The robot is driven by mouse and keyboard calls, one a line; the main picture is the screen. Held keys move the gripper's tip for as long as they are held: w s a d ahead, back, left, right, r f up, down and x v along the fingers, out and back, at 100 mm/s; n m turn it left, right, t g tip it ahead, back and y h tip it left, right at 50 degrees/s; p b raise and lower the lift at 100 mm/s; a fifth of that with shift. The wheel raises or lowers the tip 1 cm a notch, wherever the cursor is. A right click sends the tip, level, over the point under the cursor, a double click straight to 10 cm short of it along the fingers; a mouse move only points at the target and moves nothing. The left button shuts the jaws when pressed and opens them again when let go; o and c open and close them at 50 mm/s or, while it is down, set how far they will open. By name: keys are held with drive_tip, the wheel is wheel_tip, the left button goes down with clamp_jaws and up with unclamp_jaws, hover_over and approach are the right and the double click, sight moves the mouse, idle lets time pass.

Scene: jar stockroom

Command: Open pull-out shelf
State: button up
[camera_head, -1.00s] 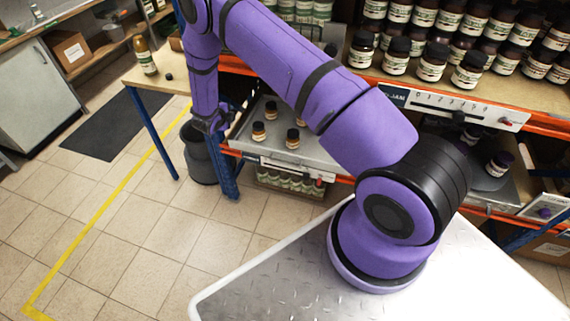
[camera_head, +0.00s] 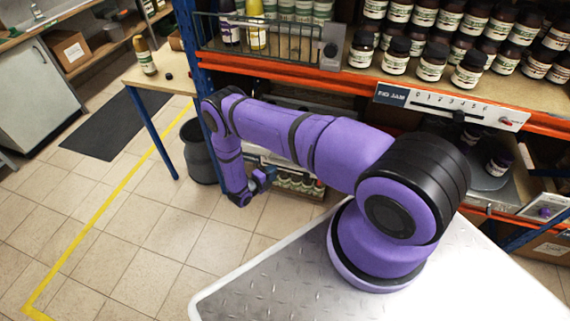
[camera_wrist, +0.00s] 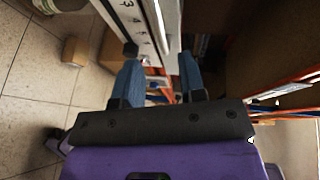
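The pull-out shelf shows in the head view only as a pale front strip (camera_head: 270,158) under the orange beam at the left end of the rack. My arm hides most of its tray. My gripper (camera_head: 264,180) is low in front of that strip, pointing toward the rack. In the wrist view my gripper (camera_wrist: 162,78) is open, its two blue fingers apart. A white panel with printed numbers (camera_wrist: 150,25) and a black knob (camera_wrist: 130,49) lies ahead of the fingers, the knob near the left fingertip. I cannot tell whether anything touches.
The rack above holds many dark jars (camera_head: 432,62) and a wire basket (camera_head: 275,45) with bottles. A second numbered panel (camera_head: 450,105) is at the right. A dark bin (camera_head: 200,155) stands left of my arm. Tiled floor (camera_head: 130,235) in front is clear.

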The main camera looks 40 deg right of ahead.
sight(285, 163)
drive_tip(key=x, duration=0.9)
clamp_jaws()
